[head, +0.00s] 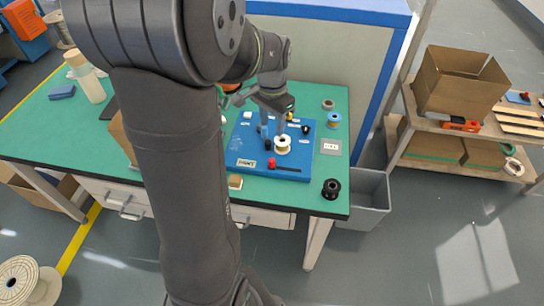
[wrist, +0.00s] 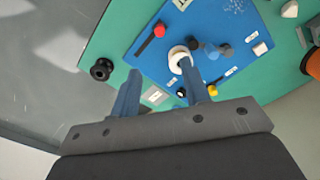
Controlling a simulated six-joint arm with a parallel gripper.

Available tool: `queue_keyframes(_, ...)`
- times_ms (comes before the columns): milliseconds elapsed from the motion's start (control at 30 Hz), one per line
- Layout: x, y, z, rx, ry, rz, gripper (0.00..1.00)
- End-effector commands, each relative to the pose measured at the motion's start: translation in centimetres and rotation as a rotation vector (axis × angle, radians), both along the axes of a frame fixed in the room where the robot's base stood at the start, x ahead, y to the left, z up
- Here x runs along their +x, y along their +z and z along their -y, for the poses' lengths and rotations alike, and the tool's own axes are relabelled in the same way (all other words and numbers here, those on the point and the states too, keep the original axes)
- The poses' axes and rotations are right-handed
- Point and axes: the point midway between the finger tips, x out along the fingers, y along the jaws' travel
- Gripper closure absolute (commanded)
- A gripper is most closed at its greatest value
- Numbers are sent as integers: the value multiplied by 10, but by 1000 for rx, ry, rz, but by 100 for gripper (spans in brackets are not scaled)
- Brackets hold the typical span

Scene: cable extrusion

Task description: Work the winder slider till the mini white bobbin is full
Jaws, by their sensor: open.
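The blue winder board (head: 240,150) lies on the green bench. The mini white bobbin (head: 282,147) sits upright on it; how full it is cannot be told. A red knob (head: 272,162) sits at one end of a dark slot near the board's front edge and looks like the slider. The wrist view shows the red knob (wrist: 159,30) and the bobbin (wrist: 174,53) too. My gripper (wrist: 158,72) is open and empty above the board. One finger overlaps the bobbin in the wrist view; whether they touch cannot be told. In the head view my gripper (head: 273,127) hangs just behind the bobbin.
Black knobs (head: 306,129) stand close by on the board. A black spool (head: 331,188) stands at the bench's front right corner. A blue spool (head: 334,120) and a grey plate (head: 331,147) lie right of the board. My arm hides the bench's middle left.

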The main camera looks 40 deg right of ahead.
Motion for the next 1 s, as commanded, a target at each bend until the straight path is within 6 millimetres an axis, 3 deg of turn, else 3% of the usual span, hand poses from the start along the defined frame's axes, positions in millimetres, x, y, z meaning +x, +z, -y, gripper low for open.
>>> queue_keyframes(600,-1,-128,-1,4,4,-3,58)
queue_keyframes(800,0,-152,0,2,4,-1,58)
queue_keyframes(1000,0,-160,0,1,4,0,58)
